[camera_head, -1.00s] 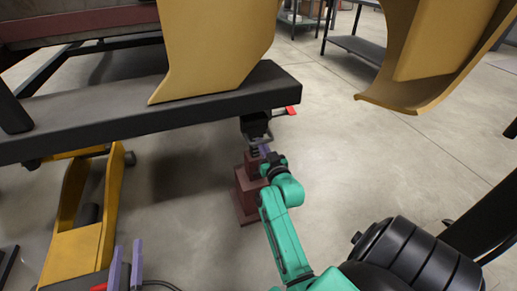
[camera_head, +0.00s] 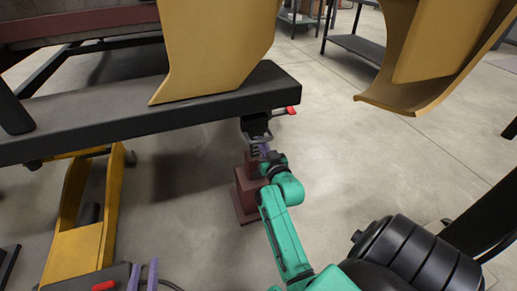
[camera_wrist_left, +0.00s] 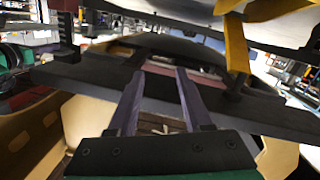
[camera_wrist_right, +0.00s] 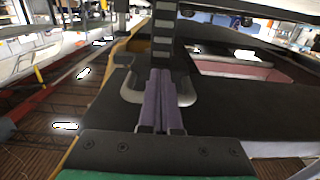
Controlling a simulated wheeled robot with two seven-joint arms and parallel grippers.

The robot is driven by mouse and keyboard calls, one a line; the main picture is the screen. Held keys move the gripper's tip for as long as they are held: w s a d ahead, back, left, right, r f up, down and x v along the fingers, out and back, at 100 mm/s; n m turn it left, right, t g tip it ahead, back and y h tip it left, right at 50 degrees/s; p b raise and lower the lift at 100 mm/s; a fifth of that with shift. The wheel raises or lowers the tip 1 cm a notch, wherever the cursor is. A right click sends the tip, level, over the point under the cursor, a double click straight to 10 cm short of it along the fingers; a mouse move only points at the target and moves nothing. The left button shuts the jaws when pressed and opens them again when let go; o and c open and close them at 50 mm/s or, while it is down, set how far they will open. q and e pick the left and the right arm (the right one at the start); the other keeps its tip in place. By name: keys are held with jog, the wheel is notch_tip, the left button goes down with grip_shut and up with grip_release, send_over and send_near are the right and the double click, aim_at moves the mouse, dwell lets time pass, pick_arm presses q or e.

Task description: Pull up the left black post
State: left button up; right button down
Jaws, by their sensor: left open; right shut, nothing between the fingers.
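In the right wrist view a black slotted post (camera_wrist_right: 163,40) stands upright just beyond the fingertips of my right gripper (camera_wrist_right: 160,75), with a grey loop handle (camera_wrist_right: 186,92) around its foot. In the head view, the grey loop handle (camera_head: 258,138) hangs under the end of a black beam, above a dark red stepped stand (camera_head: 246,195). My right gripper (camera_head: 264,149) is there, shut and empty. Whether it touches the handle is unclear. My left gripper (camera_head: 143,276) is open and empty at the bottom left; its spread fingers (camera_wrist_left: 158,85) show in the left wrist view. Which post is the left one is unclear.
The black beam (camera_head: 150,120) crosses the upper left, with a yellow panel (camera_head: 215,45) above it. A red lever (camera_head: 286,110) sticks out at its end. A yellow leg frame (camera_head: 80,225) stands at left. Open floor (camera_head: 360,165) lies right.

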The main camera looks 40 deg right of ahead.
jog(key=shift+r+p, duration=0.4)
jog(key=shift+r, duration=0.1)
pick_arm(q)
jog(key=shift+s+f+g+b, duration=1.05)
jog(key=shift+s+f, duration=1.15)
jog(key=shift+f, duration=1.3)
notch_tip(320, 180, up, 5)
jog(key=p, duration=0.5)
jog(key=shift+d, duration=0.15)
pick_arm(e)
jog(key=s+a+f, duration=0.2)
jog(key=s+a, duration=0.1)
jog(key=s, duration=0.5)
jog(key=shift+s+f, duration=0.3)
jog(key=shift+f, duration=0.05)
